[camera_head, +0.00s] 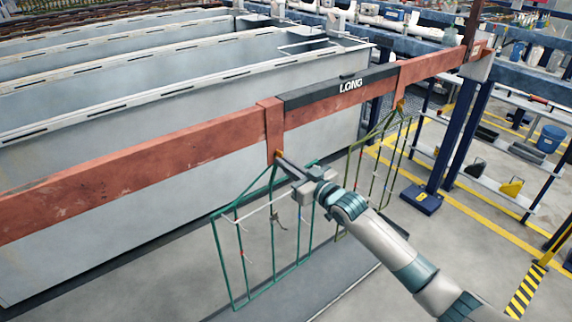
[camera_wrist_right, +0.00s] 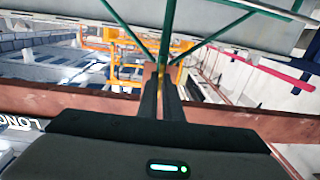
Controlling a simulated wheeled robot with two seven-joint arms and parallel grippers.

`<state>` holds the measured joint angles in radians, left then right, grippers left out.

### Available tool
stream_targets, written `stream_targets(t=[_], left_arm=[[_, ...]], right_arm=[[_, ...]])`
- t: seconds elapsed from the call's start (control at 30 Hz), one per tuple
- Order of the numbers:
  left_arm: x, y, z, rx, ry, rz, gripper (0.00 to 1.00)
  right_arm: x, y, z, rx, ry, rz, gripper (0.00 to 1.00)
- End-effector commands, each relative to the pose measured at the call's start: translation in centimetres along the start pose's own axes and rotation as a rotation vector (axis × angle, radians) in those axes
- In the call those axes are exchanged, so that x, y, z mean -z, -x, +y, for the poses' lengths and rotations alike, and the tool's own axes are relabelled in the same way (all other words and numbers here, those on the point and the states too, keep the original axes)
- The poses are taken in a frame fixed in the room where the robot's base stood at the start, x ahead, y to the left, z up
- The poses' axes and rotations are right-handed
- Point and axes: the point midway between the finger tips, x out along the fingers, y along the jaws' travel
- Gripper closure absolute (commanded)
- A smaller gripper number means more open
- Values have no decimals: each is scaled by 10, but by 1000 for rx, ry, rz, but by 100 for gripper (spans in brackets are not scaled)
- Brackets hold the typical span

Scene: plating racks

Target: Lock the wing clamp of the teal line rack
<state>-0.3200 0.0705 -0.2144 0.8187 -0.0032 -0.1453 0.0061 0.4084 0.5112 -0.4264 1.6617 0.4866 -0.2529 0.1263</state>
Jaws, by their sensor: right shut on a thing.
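The teal line rack (camera_head: 239,255) is a wire frame with a few thin pieces on it, hanging under the rust-red beam. Its teal bars also show in the right wrist view (camera_wrist_right: 165,40). The wing clamp is a small orange part (camera_head: 278,153) at the bracket on the beam, above the rack's top. My right gripper (camera_head: 281,157) reaches it from the lower right, and its dark fingers (camera_wrist_right: 161,78) are shut on the wing clamp. The fingers mostly hide the clamp, so I cannot tell its angle. My left gripper is not in view.
The rust-red beam (camera_head: 150,155) runs across, with a black "LONG" plate (camera_head: 340,88). An olive rack (camera_head: 375,170) hangs close on the right. Long grey tanks (camera_head: 150,205) stand behind and left. A blue post (camera_head: 462,135) stands right. Some grey floor below is open.

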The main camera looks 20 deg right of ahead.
Motion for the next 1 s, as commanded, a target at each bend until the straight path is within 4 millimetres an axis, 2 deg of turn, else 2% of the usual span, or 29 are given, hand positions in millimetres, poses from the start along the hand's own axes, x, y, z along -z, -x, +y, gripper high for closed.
stream_targets(t=[0.03, 0.1, 0.57, 0.77, 1.0], left_arm=[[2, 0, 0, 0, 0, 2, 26], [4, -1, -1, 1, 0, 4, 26], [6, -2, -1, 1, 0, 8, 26], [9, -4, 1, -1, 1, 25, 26], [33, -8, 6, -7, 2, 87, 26]], right_arm=[[0, 0, 0, 0, 2, -1, 90], [0, 0, 0, 0, 2, -1, 76], [-1, 6, 0, -1, -1, -1, 76], [-2, 25, 0, 0, 1, -1, 76], [-4, 67, 0, 0, 1, -2, 76]])
